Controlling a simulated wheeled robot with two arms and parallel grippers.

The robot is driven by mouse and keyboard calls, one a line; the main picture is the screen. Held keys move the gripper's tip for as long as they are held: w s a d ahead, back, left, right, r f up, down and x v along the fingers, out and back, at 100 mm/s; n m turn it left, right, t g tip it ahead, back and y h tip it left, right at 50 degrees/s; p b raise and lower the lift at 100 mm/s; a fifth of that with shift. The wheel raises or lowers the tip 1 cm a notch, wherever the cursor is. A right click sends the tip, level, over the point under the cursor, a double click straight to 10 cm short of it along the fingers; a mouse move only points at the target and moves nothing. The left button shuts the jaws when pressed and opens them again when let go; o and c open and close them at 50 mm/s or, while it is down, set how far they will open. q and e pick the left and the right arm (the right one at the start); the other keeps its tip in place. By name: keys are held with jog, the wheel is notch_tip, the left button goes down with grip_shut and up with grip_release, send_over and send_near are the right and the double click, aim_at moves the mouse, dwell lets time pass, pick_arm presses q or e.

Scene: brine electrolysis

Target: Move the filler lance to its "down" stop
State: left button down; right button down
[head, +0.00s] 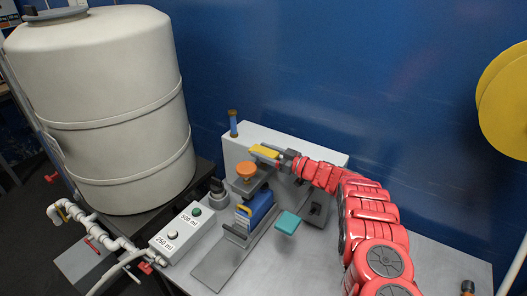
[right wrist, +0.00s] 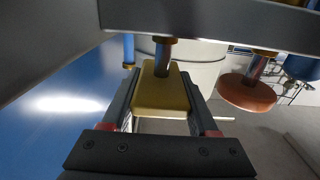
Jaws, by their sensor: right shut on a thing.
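The filler machine (head: 240,140) stands against the blue wall with a yellow block handle (head: 264,151) at its top. The yellow block also shows in the right wrist view (right wrist: 162,95), with a metal rod (right wrist: 162,57) rising from it; I take it for the lance handle. My right gripper (head: 280,155) is shut on the yellow block, one finger on each side, as the right wrist view (right wrist: 163,110) shows. The lance tip cannot be made out. A blue container (head: 260,207) stands below, in front of the machine. My left gripper is not in view.
An orange round knob (head: 247,170) sits beside the yellow block. A teal plate (head: 288,222) sticks out lower down. A button box (head: 180,232) marked 500 ml and 250 ml stands at the left, near a large cream tank (head: 110,110). The bench's right side is mostly clear.

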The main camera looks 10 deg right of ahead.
jog(key=shift+c, duration=2.3)
grip_release()
jog(key=shift+s+f, duration=0.1)
jog(key=shift+f, duration=0.25)
jog(key=o, duration=0.3)
jog(key=shift+r, duration=0.15)
jog(key=shift+s+d, duration=0.2)
jog(key=shift+d, duration=0.25)
jog(key=b+v, duration=0.1)
jog(key=v, duration=0.6)
jog(key=p, duration=0.1)
send_near(277, 157)
jog(key=shift+v, duration=1.25)
jog(key=shift+p, duration=0.3)
